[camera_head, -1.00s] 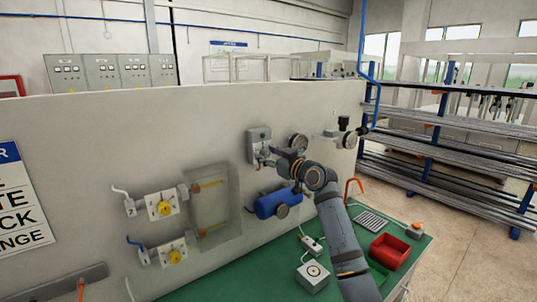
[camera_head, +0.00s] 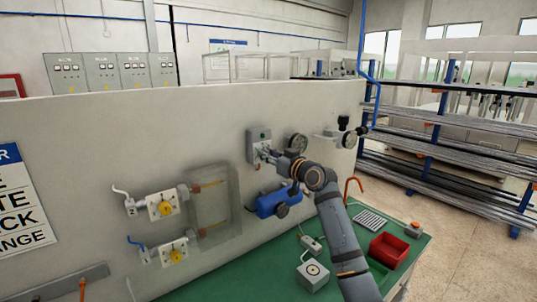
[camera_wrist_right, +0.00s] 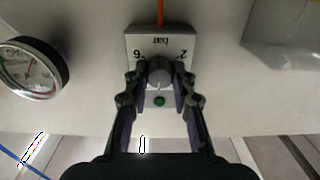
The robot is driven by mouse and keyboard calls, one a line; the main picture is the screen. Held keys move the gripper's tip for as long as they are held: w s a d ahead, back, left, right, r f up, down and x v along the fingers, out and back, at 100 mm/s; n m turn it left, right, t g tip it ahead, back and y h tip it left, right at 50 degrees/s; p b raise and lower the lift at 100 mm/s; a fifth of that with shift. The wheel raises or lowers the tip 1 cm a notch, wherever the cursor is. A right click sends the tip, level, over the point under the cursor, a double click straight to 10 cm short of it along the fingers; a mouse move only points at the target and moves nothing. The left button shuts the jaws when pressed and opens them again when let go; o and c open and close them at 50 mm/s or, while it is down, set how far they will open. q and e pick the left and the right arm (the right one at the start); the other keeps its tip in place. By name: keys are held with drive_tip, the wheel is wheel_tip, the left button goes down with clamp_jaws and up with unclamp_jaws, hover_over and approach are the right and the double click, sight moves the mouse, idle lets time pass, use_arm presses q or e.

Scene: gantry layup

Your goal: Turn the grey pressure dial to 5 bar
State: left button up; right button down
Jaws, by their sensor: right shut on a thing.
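The grey pressure dial (camera_wrist_right: 159,73) sits on a grey box (camera_wrist_right: 177,42) on the upright panel. In the right wrist view the box's "bar" lettering is upside down, with a number on either side of the dial. A pale mark on the dial points toward the bottom of that picture. My right gripper (camera_wrist_right: 159,80) is shut on the dial, one finger on each side. In the head view the box (camera_head: 258,138) shows above my right gripper (camera_head: 272,156), which hides the dial. My left gripper is not in view.
A round gauge (camera_wrist_right: 33,68) is beside the box; it also shows in the head view (camera_head: 297,143). A green light (camera_wrist_right: 159,100) is near the dial. A blue tank (camera_head: 275,202) is below my gripper. A red bin (camera_head: 389,249) stands on the green bench (camera_head: 235,277).

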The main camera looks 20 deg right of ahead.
drive_tip(key=shift+m+p, duration=2.3)
drive_tip(key=shift+m, duration=2.5)
drive_tip(key=c, duration=1.1)
unclamp_jaws()
drive_tip(key=v, duration=1.1)
drive_tip(key=shift+s+d, duration=0.15)
drive_tip(key=shift+s, duration=0.25)
